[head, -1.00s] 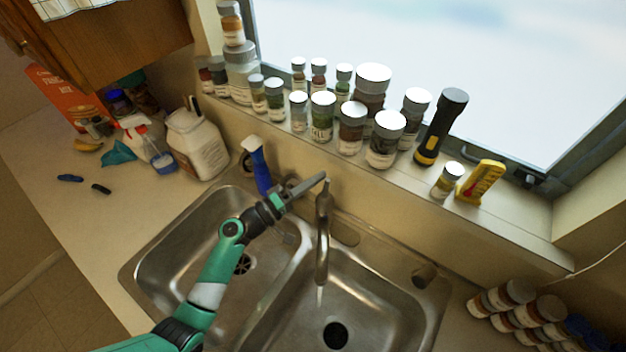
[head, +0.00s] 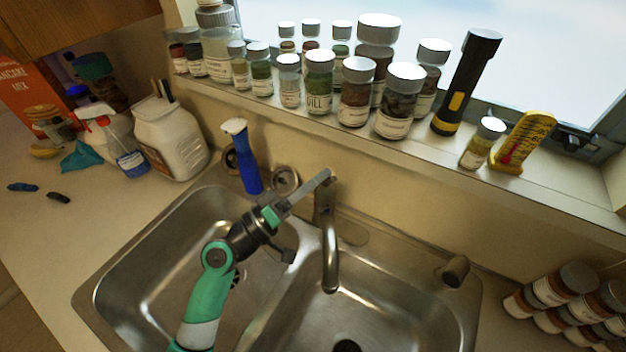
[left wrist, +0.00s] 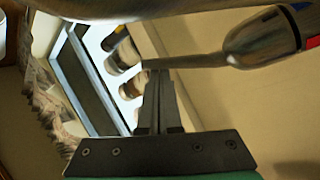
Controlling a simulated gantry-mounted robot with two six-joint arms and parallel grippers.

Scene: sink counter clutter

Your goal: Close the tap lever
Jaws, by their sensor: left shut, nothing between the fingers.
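The metal tap (head: 329,240) stands at the back of the double sink, its spout over the right basin. My left gripper (head: 322,180) reaches from the left to the top of the tap; its fingers are together and empty. In the left wrist view, the tap's lever (left wrist: 195,61) is a thin grey bar running left from the rounded tap head (left wrist: 262,40), which has red and blue marks. The shut fingertips (left wrist: 158,76) are right at the lever's free end; I cannot tell whether they touch. No stream of water shows below the spout.
More jars (head: 550,290) lie at the right. Both basins look free of objects.

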